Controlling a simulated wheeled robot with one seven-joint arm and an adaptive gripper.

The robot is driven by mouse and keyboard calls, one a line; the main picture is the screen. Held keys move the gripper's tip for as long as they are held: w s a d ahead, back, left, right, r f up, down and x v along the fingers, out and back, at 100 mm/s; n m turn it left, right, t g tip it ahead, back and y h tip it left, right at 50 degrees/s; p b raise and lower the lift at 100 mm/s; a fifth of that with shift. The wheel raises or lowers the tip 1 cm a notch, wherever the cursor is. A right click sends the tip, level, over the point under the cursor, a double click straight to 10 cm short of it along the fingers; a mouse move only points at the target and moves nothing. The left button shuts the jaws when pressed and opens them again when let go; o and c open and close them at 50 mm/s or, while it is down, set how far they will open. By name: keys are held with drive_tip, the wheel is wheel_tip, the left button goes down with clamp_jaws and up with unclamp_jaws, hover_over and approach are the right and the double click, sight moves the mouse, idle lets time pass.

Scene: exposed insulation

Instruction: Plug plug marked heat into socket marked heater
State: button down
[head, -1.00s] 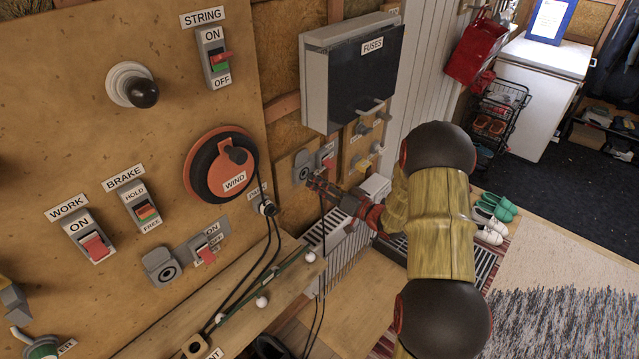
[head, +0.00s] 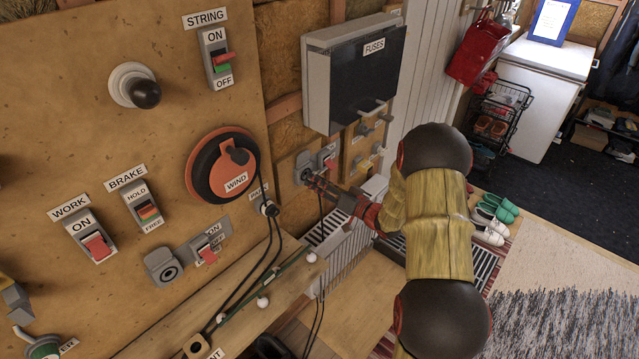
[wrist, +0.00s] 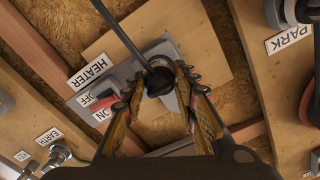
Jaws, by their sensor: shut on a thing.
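My gripper (wrist: 160,95) is shut on a dark round plug (wrist: 158,80). Its black cable runs up and to the left in the wrist view. No marking on the plug is readable. The plug is lined up in front of the grey socket unit (wrist: 158,54) beside the HEATER label (wrist: 90,72) and covers the socket's face. I cannot tell whether it is seated or still apart. In the head view my gripper (head: 312,181) reaches the heater socket (head: 303,170) below the fuse box, and the cable hangs down from it.
A red heater switch (wrist: 103,104) sits close beside the gripper's left finger. The fuse box (head: 352,75) is above. A plug with cables (head: 267,208) sits at the PARK label to the left. A wooden ledge (head: 240,300) and a radiator (head: 340,250) lie below.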

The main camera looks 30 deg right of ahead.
drive_tip(key=shift+x, duration=0.75)
drive_tip(key=c, duration=1.3)
unclamp_jaws()
drive_tip(key=v, duration=1.2)
drive_tip(key=shift+w, duration=0.1)
